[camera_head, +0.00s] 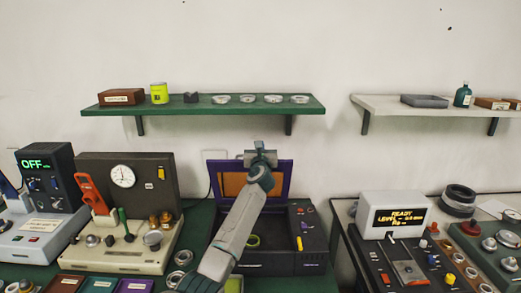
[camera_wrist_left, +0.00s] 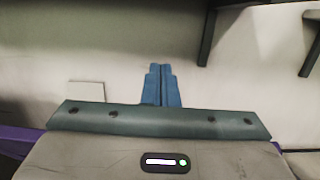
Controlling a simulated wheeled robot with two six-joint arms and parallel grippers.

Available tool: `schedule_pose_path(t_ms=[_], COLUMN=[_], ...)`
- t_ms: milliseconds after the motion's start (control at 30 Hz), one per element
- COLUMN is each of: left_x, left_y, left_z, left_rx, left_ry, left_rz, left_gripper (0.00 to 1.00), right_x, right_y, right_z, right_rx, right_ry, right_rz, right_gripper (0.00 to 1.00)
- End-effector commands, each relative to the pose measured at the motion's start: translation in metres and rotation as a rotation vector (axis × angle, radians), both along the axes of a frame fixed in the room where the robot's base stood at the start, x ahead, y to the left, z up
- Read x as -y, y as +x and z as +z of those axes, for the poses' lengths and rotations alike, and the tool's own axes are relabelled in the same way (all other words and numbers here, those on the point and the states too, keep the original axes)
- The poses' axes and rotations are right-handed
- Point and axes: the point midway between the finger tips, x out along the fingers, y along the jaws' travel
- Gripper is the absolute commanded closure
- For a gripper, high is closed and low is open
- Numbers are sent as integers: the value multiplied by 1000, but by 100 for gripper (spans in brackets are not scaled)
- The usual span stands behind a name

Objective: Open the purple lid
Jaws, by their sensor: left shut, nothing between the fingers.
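The purple lid (camera_head: 285,185) stands raised at the back of a dark box (camera_head: 310,262), with its orange inner face toward me. Part of the lid is hidden behind my arm. My left gripper (camera_head: 261,147) is at the lid's top edge, with its fingers pointing up. In the left wrist view its blue fingers (camera_wrist_left: 162,86) are together with nothing between them. A strip of purple lid (camera_wrist_left: 18,136) shows at the left edge of that view. I cannot tell whether the gripper touches the lid. My right gripper is not in view.
A green shelf (camera_head: 200,107) with small rings is on the wall above. A beige gauge device (camera_head: 110,260) stands left of the box. A white display unit (camera_head: 394,214) stands to the right.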

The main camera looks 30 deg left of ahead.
Motion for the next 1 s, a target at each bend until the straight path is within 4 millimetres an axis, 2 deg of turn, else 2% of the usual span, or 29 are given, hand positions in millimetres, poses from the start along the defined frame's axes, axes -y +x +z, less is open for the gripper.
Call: schedule_pose_path(t_ms=[200,633,1000], left_x=[0,0,0], left_y=[0,0,0], left_z=[0,0,0], left_rx=[0,0,-1], left_ry=[0,0,-1], left_rz=[0,0,0], left_gripper=[100,100,100], right_x=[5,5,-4], right_y=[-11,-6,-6], right_z=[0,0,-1], right_rx=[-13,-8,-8], right_ry=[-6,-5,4], right_rz=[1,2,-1], right_gripper=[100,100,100])
